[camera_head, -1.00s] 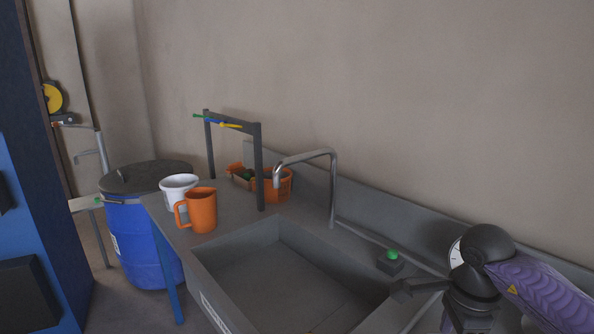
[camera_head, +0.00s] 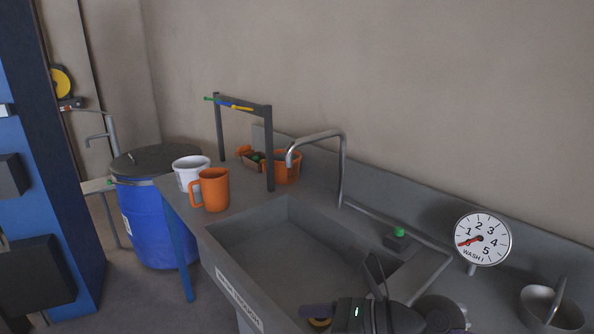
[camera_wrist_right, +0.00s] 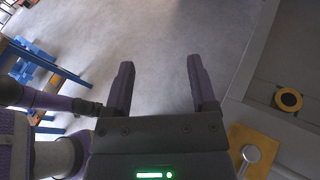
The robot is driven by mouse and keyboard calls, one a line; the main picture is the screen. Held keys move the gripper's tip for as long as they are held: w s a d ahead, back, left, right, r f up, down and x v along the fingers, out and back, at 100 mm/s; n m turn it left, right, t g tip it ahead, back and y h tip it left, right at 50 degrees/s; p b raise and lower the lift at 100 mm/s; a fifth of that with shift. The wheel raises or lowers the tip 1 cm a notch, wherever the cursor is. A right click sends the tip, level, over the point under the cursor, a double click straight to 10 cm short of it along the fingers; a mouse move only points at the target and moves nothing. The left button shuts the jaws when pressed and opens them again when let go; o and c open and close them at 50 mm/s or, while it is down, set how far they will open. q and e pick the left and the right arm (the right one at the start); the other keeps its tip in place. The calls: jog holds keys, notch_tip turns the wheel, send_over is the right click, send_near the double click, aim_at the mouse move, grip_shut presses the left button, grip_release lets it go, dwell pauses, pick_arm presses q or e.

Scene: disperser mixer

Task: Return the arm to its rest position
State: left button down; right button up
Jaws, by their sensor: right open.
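My right gripper (camera_wrist_right: 160,63) is open. In the right wrist view its two purple fingers stand apart with nothing between them, over bare grey floor. In the head view my right arm's dark gripper body (camera_head: 378,316), with a small green light, is at the bottom edge, in front of part of the sink. Nothing is held. My left gripper is not in view.
The grey sink (camera_head: 215,247) has a bent tap (camera_head: 342,170). A numbered dial (camera_head: 483,239), green button (camera_head: 399,232) and blue drum (camera_head: 155,225) are near.

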notch_tip(320, 180, up, 6)
jog(key=w+d+m+t+y, duration=0.1)
jog(key=m+t, duration=1.1)
jog(key=m, duration=0.4)
jog(key=d+f+m+t+h, duration=0.35)
jog(key=d+m+h, duration=0.25)
jog(key=m+h, duration=0.5)
jog(key=s+d+f+m+g+h, duration=0.5)
jog(key=f+m, duration=0.4)
jog(key=m, duration=0.4)
jog(key=s+d+f+m+g+y, duration=0.1)
jog(key=s+f+m+g, duration=0.4)
jog(key=s, duration=0.4)
jog(key=s+f+m+g, duration=0.2)
jog(key=s+f+g, duration=0.3)
jog(key=s+g, duration=0.3)
notch_tip(320, 180, down, 17)
jog(key=s, duration=0.3)
jog(key=s+d+f, duration=0.4)
jog(key=s+f, duration=0.6)
jog(key=s, duration=0.3)
jog(key=shift+f+g+h, duration=0.3)
jog(key=shift+f+g, duration=0.1)
jog(key=shift+g, duration=0.05)
